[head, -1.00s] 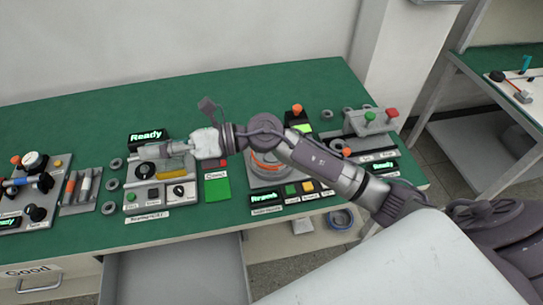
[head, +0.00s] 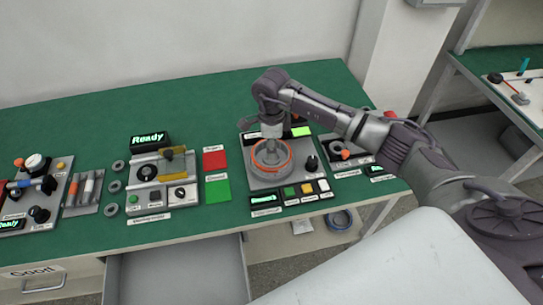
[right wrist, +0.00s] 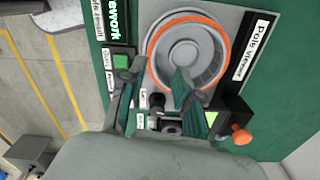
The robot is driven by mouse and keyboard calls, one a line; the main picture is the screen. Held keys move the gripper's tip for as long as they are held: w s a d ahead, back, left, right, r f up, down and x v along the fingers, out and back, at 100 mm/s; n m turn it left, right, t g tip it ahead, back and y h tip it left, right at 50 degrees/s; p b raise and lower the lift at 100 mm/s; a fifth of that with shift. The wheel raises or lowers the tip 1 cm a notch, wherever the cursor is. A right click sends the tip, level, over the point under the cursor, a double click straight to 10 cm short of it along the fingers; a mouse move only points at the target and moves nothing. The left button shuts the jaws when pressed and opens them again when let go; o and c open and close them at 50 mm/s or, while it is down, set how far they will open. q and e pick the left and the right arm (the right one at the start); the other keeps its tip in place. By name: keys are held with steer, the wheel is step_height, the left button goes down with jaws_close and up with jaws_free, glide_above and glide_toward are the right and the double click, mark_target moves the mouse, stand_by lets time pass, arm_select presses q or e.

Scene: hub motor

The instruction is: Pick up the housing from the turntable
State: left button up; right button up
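The housing (head: 271,158) is a round grey part with an orange ring, sitting on the turntable of the grey station in the head view. In the right wrist view the housing (right wrist: 187,52) shows from above, with a stepped round hollow inside the orange ring. My right gripper (head: 268,138) is above the housing in the head view, its fingers hard to make out there. In the right wrist view my right gripper (right wrist: 157,73) has its two fingers apart, one over the housing's inside and one beyond its rim. The turntable is mostly hidden beneath the housing. My left gripper is not in view.
The station has a row of buttons (head: 306,189) in front and an orange knob (right wrist: 241,134) beside it. Red (head: 214,159) and green (head: 217,189) squares lie to the left. Another station (head: 165,170) with a "Ready" display stands further left.

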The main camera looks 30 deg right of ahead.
mark_target(271, 164)
step_height(271, 164, down, 2)
steer(key=shift+s+a+p, duration=0.1)
steer(key=shift+s+p, duration=0.05)
steer(key=shift+p, duration=0.2)
steer(key=f, duration=0.1)
steer(key=f+p, duration=0.2)
steer(key=shift+s+a+f, duration=0.1)
steer(key=shift+s+f, duration=0.15)
steer(key=shift+f, duration=0.65)
jaws_close()
steer(key=shift+w+r, duration=0.1)
steer(key=shift+r, duration=0.05)
